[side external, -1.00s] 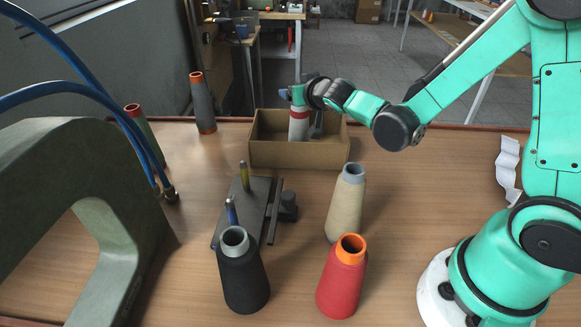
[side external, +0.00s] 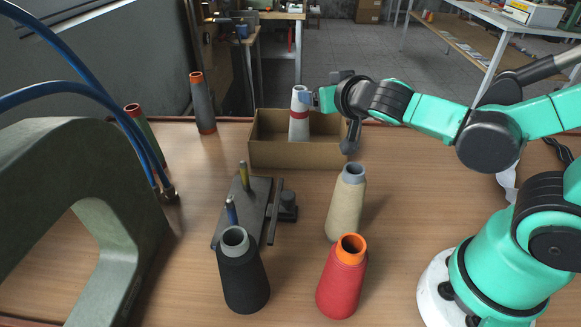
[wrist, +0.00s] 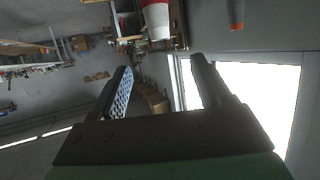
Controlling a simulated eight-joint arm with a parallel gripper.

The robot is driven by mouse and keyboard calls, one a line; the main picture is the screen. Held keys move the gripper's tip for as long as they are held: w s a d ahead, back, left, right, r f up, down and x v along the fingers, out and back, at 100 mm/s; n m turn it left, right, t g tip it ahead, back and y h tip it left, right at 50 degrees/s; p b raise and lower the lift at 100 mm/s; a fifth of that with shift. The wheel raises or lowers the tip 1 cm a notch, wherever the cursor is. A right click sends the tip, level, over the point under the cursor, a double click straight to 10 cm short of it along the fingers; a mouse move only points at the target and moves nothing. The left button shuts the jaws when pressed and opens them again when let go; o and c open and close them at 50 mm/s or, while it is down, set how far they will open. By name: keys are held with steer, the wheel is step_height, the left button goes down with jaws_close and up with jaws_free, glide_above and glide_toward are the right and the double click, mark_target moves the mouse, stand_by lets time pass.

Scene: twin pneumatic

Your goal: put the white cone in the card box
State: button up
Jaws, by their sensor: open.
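The white cone (side external: 299,115), with a red band, stands upright inside the card box (side external: 300,156), and its top rises above the rim. Its base is hidden by the box's front wall. The cone also shows at the top of the wrist view (wrist: 155,18), beyond the fingertips. My gripper (side external: 345,110) is at the box's right end, to the right of the cone. Its fingers are spread with nothing between them, as the wrist view also shows (wrist: 161,66).
In front of the box stand a beige cone (side external: 345,205), a red cone (side external: 341,280) and a black cone (side external: 243,275). A grey cone (side external: 202,105) and a green one (side external: 139,125) stand at the back left.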

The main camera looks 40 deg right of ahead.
steer(key=s+a+f+n+g+y, duration=0.2)
steer(key=s+a+n+g+y, duration=0.1)
steer(key=s, duration=0.4)
steer(key=shift+f+n+g+y, duration=0.4)
steer(key=shift+n+g+y, duration=0.4)
steer(key=shift+g+y, duration=0.3)
